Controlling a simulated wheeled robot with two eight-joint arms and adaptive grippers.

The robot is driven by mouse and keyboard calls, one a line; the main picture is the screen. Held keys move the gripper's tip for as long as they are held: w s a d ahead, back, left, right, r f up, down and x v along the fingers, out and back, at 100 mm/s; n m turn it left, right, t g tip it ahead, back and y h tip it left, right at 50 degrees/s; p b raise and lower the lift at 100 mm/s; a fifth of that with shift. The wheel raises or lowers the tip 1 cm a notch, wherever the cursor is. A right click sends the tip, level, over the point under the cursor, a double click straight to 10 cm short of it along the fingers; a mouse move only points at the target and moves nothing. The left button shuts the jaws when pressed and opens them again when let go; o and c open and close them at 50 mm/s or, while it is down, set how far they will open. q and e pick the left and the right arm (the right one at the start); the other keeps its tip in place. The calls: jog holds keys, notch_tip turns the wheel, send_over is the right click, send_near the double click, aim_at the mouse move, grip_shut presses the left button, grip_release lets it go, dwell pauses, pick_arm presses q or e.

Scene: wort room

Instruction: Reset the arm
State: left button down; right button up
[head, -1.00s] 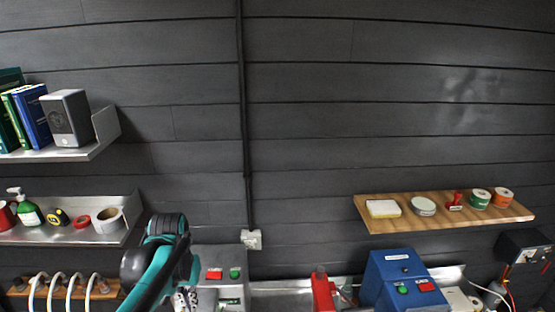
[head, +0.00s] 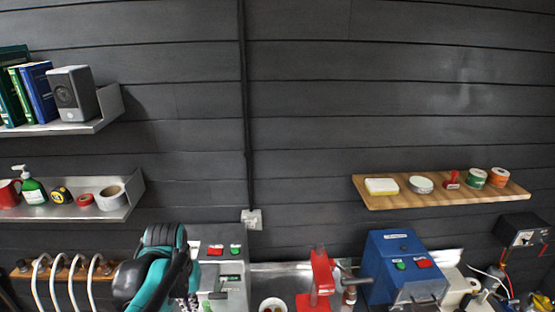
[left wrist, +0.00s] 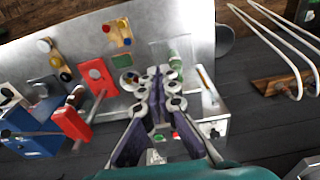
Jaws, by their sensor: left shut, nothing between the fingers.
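My left arm in teal and black (head: 160,265) comes up from the bottom left of the head view, in front of the grey machine (head: 228,262). Its gripper (left wrist: 160,72) shows in the left wrist view, with the fingers together and nothing between them. It is over the metal bench (left wrist: 185,20), apart from the things on it as far as I can tell. In the head view the fingers are mostly hidden behind the arm and cut by the bottom edge. My right gripper is in neither view.
A red press (head: 320,280) and a blue machine (head: 400,262) stand on the bench right of my arm. Pale curved hoses (head: 70,275) hang at the left. Metal shelves (head: 112,208) and a wooden shelf (head: 440,196) are on the dark wall, whose middle is clear.

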pick_arm(q)
jog(key=s+d+f+t+b, duration=0.1)
jog(key=s+f+t+b, duration=0.2)
jog(key=f+b, duration=1.4)
jog(key=s+d+f+t+b, duration=0.2)
jog(key=s+f+b, duration=0.3)
jog(key=f+b, duration=1.3)
notch_tip(320, 180, down, 2)
jog(key=shift+d+f+m+t, duration=0.15)
jog(key=shift+m+t, duration=0.15)
jog(key=shift+t, duration=0.3)
jog(key=shift+s, duration=0.1)
